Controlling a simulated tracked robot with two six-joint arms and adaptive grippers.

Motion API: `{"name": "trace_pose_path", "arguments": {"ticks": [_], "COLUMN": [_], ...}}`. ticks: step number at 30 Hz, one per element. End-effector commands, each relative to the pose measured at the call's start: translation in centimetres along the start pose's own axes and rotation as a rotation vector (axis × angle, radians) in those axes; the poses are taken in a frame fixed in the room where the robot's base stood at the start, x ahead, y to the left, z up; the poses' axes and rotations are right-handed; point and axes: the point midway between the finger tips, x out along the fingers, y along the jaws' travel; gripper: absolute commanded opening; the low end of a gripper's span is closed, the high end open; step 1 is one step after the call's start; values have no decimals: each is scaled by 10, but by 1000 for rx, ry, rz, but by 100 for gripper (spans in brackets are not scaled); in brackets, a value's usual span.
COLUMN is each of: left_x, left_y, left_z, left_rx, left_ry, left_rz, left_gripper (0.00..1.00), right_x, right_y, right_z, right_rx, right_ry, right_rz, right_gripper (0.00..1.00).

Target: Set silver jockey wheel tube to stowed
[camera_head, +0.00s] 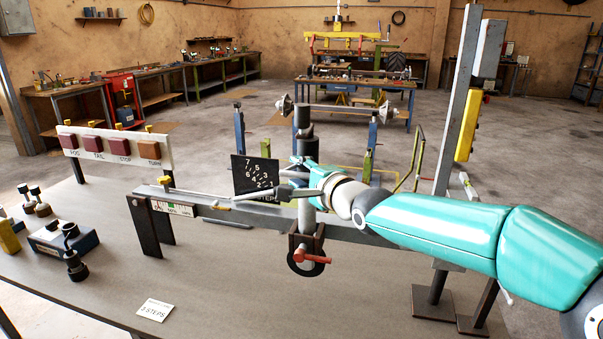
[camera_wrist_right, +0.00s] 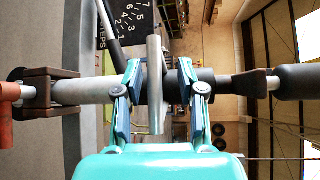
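The silver jockey wheel tube (camera_head: 307,217) stands upright through a brown clamp bracket (camera_head: 303,243) with a red handle (camera_head: 318,257) on the grey drawbar. Its upper part is dark. In the right wrist view the silver tube (camera_wrist_right: 85,91) runs sideways, with the bracket (camera_wrist_right: 40,90) at left and dark sections at right. My right gripper (camera_head: 303,178) reaches in from the right at the tube's upper part. In the wrist view its fingers (camera_wrist_right: 160,72) stand apart on both sides of a silver bar (camera_wrist_right: 155,110), with gaps showing. My left gripper is not in view.
A black numbered dial board (camera_head: 255,176) stands behind the drawbar (camera_head: 345,231), close to my right gripper. A card (camera_head: 153,310) lies on the bench, whose front middle is clear. A grey post (camera_head: 462,120) rises at right.

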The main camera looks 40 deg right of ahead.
Motion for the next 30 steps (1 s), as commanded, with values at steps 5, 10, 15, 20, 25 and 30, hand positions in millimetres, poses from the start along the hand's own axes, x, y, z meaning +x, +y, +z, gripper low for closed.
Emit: {"name": "trace_pose_path", "arguments": {"ticks": [5, 10, 15, 20, 25, 30], "left_x": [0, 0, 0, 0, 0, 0], "left_y": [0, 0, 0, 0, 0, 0], "left_z": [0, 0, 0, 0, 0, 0], "left_rx": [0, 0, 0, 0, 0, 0], "left_ry": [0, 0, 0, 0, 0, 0], "left_rz": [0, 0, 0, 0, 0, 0], "left_gripper": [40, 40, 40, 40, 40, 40], "right_x": [-6, -29, -65, -95, -110, -117], "right_y": [1, 0, 0, 0, 0, 1], "right_z": [0, 0, -1, 0, 0, 0], "right_rx": [-1, -2, -2, -2, -2, 0], "right_ry": [1, 1, 2, 2, 0, 0], "right_rz": [3, 0, -2, -2, -2, 0], "right_gripper": [39, 39, 39, 39, 39, 39]}}
